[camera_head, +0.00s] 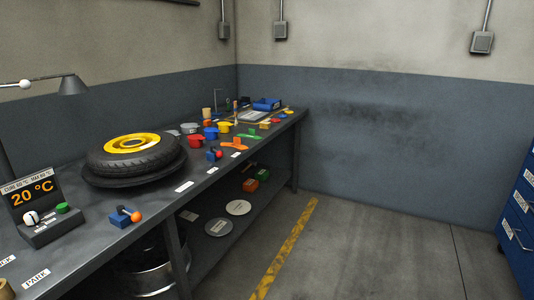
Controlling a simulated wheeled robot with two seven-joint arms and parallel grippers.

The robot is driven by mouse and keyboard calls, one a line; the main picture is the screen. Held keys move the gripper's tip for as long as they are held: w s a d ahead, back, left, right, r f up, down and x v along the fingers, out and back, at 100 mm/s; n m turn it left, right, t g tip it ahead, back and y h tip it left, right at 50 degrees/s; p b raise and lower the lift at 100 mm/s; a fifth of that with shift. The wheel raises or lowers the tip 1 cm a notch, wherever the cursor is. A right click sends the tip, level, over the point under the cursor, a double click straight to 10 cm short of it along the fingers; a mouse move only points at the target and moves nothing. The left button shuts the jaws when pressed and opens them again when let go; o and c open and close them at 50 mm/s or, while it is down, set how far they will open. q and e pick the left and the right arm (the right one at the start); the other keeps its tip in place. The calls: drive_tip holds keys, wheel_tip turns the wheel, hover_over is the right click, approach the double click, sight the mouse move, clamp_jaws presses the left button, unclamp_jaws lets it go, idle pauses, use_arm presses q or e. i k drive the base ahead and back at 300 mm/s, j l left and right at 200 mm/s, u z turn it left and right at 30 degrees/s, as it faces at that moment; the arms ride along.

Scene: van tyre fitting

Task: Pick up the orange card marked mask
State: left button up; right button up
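I cannot make out an orange card marked mask; no lettering of that kind is readable. Small orange things show on the workbench (190,170): an orange flat piece (229,145) near its middle and an orange item (208,123) farther back. They are too small to identify. Neither of my grippers is in view.
A tyre with a yellow rim (132,145) lies on the bench. The lower shelf holds discs (238,208). Floor (370,250) right of the bench is clear; a blue cabinet (518,225) stands far right.

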sight(237, 144)
drive_tip(key=i+j+z, duration=0.15)
drive_tip(key=i, duration=1.75)
